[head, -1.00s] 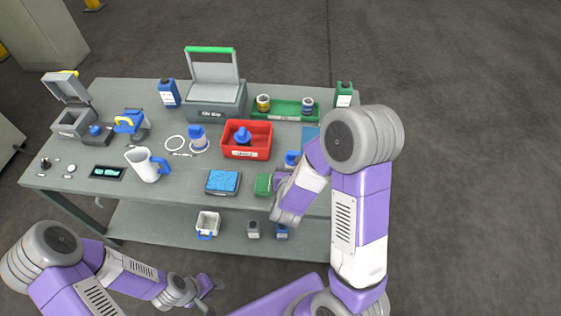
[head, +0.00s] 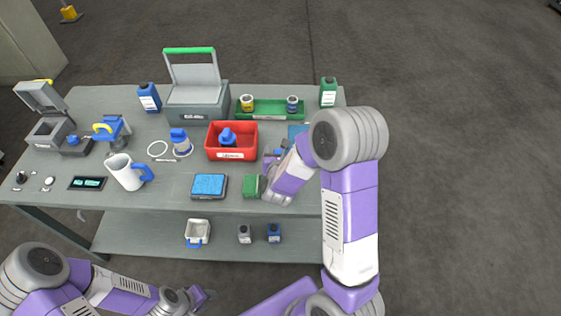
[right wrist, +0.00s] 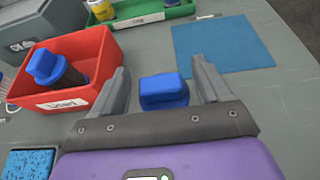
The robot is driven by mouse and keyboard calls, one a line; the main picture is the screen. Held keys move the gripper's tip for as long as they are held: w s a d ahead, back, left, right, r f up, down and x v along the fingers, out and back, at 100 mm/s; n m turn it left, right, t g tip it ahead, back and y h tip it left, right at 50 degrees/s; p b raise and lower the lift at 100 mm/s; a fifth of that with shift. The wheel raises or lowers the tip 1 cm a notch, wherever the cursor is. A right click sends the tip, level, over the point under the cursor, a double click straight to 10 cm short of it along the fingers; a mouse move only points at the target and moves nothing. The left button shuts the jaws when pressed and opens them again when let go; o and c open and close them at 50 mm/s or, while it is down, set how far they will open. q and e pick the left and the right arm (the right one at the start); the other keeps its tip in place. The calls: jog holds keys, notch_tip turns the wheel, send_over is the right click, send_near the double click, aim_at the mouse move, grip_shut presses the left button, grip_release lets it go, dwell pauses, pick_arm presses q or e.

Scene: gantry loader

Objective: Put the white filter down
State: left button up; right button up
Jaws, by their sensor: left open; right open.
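A blue-capped object (right wrist: 163,92) stands between the fingers of my right gripper (right wrist: 160,76) in the right wrist view. Only its blue top shows, so I cannot tell whether its body is white. The right fingers are spread, with gaps to the cap. In the head view my right gripper (head: 275,160) is over the table right of the red bin and mostly hides this object. Another blue-capped piece with a pale body (head: 181,143) stands left of the red bin. My left gripper (head: 203,296) is open, low in front of the table.
The red bin (right wrist: 98,52) holds a blue-capped piece with a dark body (right wrist: 56,70). A blue mat (right wrist: 220,45) lies behind right, a green tray (head: 271,117) at the back. A blue sponge-like pad (head: 209,185) and green block (head: 250,186) lie near the front edge.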

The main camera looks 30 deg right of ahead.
jog(key=shift+c, duration=0.4)
grip_shut()
